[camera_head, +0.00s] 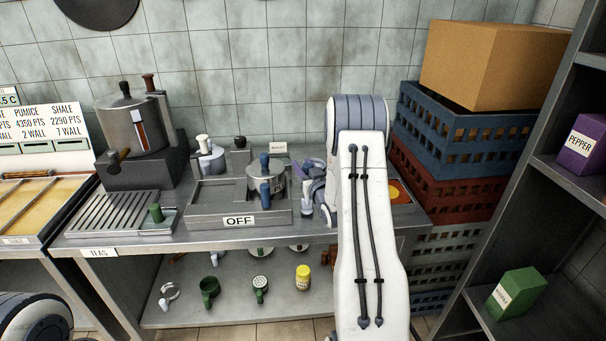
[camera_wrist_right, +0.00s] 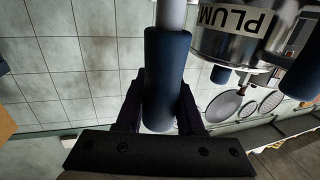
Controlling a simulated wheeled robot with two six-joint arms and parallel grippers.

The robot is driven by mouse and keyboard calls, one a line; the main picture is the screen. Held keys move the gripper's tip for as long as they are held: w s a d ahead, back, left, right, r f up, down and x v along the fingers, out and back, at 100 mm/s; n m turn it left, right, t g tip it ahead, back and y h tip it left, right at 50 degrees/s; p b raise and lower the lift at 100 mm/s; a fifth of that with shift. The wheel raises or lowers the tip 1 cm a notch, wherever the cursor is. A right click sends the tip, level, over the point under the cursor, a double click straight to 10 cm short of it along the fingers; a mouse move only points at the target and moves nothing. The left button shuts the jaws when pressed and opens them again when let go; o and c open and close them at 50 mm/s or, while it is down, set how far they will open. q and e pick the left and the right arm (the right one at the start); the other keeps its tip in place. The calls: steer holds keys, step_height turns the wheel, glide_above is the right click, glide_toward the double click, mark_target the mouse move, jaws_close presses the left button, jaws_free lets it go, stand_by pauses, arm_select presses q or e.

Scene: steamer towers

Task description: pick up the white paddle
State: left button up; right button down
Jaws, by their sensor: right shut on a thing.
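My right gripper (camera_wrist_right: 160,108) is shut on a dark blue handle (camera_wrist_right: 168,60) in the right wrist view. A pale grey shaft (camera_wrist_right: 171,14) runs on from that handle and out of the top of the picture. I cannot tell whether this is the white paddle, as its far end is out of view. In the head view my right arm hides most of this spot, just right of the pot with blue handles (camera_head: 266,177). That pot, labelled PLUM (camera_wrist_right: 236,38), is close beside the held handle. My left gripper is not in view.
A grey tray marked OFF (camera_head: 240,220) stands on the metal counter (camera_head: 300,233). A large steamer pot (camera_head: 128,128) is at the left, with a slatted drain (camera_head: 115,212) before it. Stacked crates (camera_head: 460,130) and a shelf (camera_head: 555,190) bound the right side.

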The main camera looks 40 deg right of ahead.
steer(key=s+d+r+b, duration=0.2)
steer(key=s+d+r, duration=0.4)
steer(key=s+r, duration=0.3)
steer(key=shift+s+d+r, duration=0.3)
steer(key=shift+d+r, duration=0.1)
steer(key=shift+r, duration=0.15)
steer(key=c, duration=1.4)
jaws_free()
jaws_close()
